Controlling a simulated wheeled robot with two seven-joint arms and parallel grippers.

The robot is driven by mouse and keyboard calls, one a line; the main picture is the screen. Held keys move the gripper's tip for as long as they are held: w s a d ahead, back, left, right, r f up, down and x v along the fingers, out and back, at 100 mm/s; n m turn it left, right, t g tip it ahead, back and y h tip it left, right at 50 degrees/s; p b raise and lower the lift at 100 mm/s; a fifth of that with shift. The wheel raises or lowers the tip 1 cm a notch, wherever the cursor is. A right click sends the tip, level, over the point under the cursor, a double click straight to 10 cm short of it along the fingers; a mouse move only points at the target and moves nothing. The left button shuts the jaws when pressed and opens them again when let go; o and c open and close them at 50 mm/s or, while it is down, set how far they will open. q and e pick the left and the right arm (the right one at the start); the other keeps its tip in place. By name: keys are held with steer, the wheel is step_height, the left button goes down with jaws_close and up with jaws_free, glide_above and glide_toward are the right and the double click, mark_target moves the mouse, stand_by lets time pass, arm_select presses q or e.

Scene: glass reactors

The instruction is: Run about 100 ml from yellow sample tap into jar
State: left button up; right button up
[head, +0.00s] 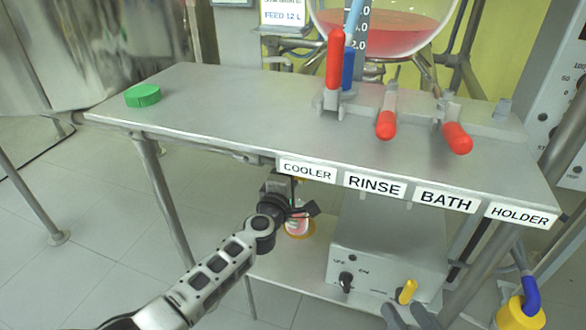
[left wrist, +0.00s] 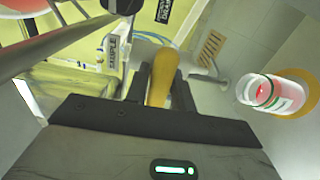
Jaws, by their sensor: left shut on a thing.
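The yellow tap handle (left wrist: 158,88) stands between my left fingers in the left wrist view. My left gripper (left wrist: 158,100) is shut on it. In the head view this gripper (head: 291,207) is under the table's front edge, close to the jar, and hides most of the tap. The jar (head: 298,225) holds pink-red liquid and stands on a yellow-orange disc below the table. The jar also shows in the left wrist view (left wrist: 270,93), with a green line on its side; its exact level is unclear. My right gripper (head: 409,315) is open at the bottom edge of the head view.
A control box (head: 385,250) with a black knob and a yellow handle (head: 408,290) stands right of the jar. Red-handled valves (head: 386,124) and a green cap (head: 142,95) are on the table (head: 220,115). A glass vessel (head: 400,30) with red liquid is behind.

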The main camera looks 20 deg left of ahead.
arm_select(q)
steer(key=shift+f, duration=0.1)
stand_by(0.4)
steer(key=o, duration=0.9)
steer(key=shift+s, duration=0.2)
steer(key=s+p, duration=0.4)
steer(key=s, duration=1.1)
steer(key=shift+s+a, duration=0.3)
arm_select(e)
steer(key=shift+d+f+g+h, duration=0.7)
steer(key=shift+f+g, duration=0.1)
steer(key=shift+f, duration=0.15)
steer(key=shift+a+n, duration=0.1)
steer(key=shift+n, duration=0.2)
